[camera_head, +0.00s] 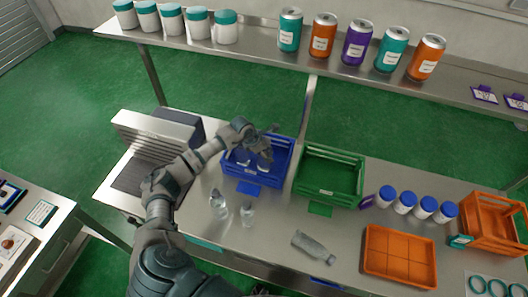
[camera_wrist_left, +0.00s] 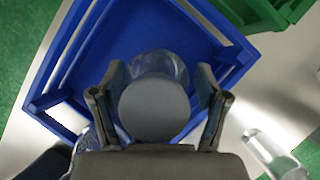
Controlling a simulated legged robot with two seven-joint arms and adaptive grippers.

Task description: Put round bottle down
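My left gripper (camera_head: 264,146) is over the blue crate (camera_head: 283,179) in the head view. In the left wrist view its two fingers (camera_wrist_left: 160,82) stand either side of a clear round bottle with a grey cap (camera_wrist_left: 154,106). A narrow gap shows between bottle and fingers, so the gripper looks open around it. The bottle is inside the blue crate (camera_wrist_left: 62,62), seen from above; its base is hidden. It also shows below the gripper in the head view (camera_head: 265,164). Another clear bottle (camera_head: 243,157) is beside it in the crate. My right gripper is not in view.
Clear bottles stand on the steel table (camera_head: 275,225) before the crate; one flat bottle (camera_head: 313,246) lies down. A green crate (camera_head: 330,178) is right of the blue one. Further right are blue-capped jars (camera_head: 405,202), an orange tray (camera_head: 399,256) and an orange crate (camera_head: 493,222). A shelf (camera_head: 262,52) crosses above.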

